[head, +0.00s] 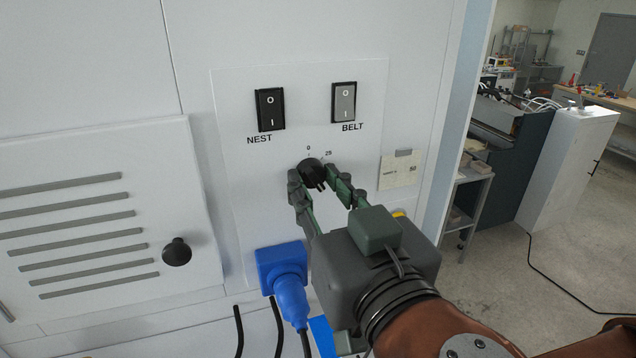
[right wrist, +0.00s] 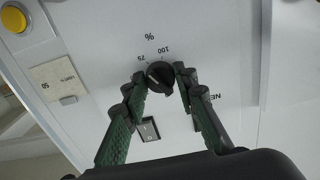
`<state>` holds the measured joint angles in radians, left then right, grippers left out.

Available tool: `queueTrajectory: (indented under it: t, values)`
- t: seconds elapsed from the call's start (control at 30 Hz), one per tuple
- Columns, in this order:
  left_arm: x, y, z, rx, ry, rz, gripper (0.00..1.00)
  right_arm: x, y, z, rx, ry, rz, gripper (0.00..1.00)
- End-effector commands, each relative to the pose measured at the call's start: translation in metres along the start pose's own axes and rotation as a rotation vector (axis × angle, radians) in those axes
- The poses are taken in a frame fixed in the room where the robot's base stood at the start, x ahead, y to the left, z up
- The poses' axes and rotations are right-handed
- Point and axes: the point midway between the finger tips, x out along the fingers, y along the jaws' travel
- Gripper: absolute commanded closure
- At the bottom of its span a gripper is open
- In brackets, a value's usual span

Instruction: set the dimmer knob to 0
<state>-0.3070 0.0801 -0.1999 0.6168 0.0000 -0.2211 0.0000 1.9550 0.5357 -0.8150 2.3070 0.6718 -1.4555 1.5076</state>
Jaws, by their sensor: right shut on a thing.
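The dimmer knob (head: 313,171) is a small black round knob on the white control panel (head: 235,165), below the two switches. The marks 0 and 25 show above it in the head view. My right gripper (head: 316,179) is shut on the knob, one finger on each side. In the right wrist view the knob (right wrist: 160,77) sits between the fingertips of my right gripper (right wrist: 160,75); the marks 75, 100 and % show above it there. I cannot tell surely which mark the knob's pointer faces. My left gripper is not in view.
The black NEST switch (head: 270,109) and grey BELT switch (head: 343,102) sit above the knob. A blue plug (head: 283,272) with a cable is below left. A paper label (head: 400,170) is at the right. A yellow button (right wrist: 14,18) and a vented door with a black knob (head: 177,251) also show.

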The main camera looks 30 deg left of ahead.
Motion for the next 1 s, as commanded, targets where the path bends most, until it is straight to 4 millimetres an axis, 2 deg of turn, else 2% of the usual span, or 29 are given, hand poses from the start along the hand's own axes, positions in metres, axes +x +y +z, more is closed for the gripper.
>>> queueTrajectory:
  t: [0.27,0.5,0.67,1.0]
  values:
    - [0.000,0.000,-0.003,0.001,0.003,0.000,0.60,0.000,0.000,0.000,0.000,0.000,-0.001,0.98]
    - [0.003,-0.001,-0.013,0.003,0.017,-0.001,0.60,0.000,0.000,0.001,-0.023,0.000,-0.001,0.98]
    - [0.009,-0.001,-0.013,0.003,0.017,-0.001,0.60,0.000,0.000,0.002,-0.087,0.001,0.000,0.98]
    - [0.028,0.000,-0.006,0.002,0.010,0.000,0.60,0.000,0.000,0.002,-0.365,0.002,0.000,0.98]
